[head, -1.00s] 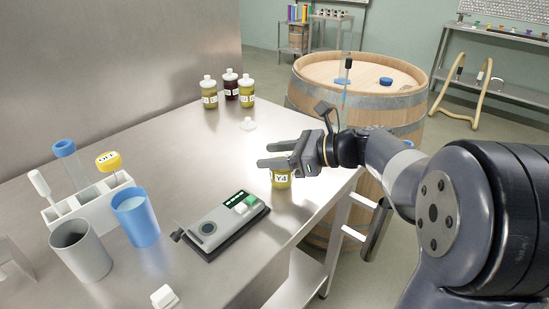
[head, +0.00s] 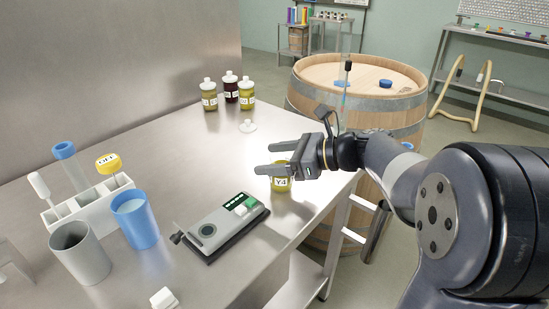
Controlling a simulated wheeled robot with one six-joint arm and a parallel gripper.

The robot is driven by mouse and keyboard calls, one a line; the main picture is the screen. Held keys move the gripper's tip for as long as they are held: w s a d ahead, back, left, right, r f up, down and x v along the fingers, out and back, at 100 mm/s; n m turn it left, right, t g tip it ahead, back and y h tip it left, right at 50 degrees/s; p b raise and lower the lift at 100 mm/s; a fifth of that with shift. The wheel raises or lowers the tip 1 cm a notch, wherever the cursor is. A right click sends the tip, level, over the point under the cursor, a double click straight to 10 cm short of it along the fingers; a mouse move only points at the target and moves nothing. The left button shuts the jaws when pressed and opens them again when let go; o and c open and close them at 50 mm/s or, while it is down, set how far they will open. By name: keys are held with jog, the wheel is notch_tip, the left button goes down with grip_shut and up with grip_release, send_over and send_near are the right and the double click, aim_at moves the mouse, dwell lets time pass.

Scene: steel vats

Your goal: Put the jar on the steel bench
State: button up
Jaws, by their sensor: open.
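The jar (head: 281,184), yellow-green with a white label reading Y4, stands upright on the steel bench (head: 185,150), near its right edge. My gripper (head: 268,159) is open at the top of the jar, with its two fingers pointing left. The fingers and gripper body hide most of the jar's top. I cannot tell whether a finger touches it.
Several capped bottles (head: 229,90) stand at the back of the bench, with a small white stopper (head: 248,126) nearer. A grey device (head: 220,228), a blue cup (head: 135,219), a grey cup (head: 81,252) and a white rack (head: 90,200) are left. A barrel (head: 355,90) stands behind.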

jog(key=p+v, duration=0.1)
jog(key=v, duration=1.1)
jog(key=shift+p, duration=0.3)
